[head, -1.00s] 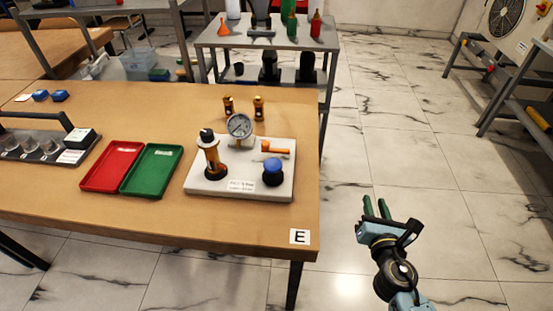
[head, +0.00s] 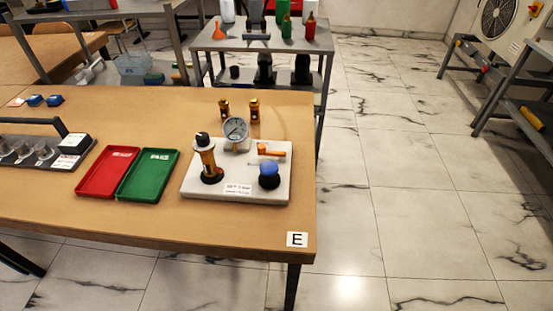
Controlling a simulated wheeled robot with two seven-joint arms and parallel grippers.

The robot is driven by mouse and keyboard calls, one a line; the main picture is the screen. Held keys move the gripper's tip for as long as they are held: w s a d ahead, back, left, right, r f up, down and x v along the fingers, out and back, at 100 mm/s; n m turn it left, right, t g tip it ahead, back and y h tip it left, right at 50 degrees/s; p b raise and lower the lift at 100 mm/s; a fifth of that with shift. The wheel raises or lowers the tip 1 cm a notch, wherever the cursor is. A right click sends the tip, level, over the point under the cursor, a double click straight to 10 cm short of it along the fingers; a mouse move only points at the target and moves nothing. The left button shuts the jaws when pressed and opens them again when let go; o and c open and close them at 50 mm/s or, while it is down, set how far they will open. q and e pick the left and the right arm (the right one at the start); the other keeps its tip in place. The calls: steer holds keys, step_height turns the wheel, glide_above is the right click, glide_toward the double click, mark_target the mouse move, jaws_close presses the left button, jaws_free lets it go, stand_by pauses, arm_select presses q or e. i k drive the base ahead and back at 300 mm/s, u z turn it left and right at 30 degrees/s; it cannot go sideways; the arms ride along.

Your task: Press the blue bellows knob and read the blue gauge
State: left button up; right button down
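The blue bellows knob (head: 269,169) sits on a dark base at the right front of a white gauge board (head: 225,190). An orange lever (head: 272,150) is behind the knob. A black-topped orange and white cylinder (head: 208,160) stands at the board's left. Nothing touches the knob. Neither of my grippers is in view.
The board rests on a wooden table (head: 150,222) marked E. Left of it are a green tray (head: 148,176), a red tray (head: 108,173) and a dark rack (head: 40,152). The floor right of the table is clear.

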mark_target(268, 168)
steer(key=u, duration=0.35)
steer(key=k, duration=0.9)
steer(key=u, duration=0.65)
steer(key=k, duration=0.4)
steer(key=z, duration=0.9)
steer(key=i, duration=1.7)
steer(key=u, duration=0.8)
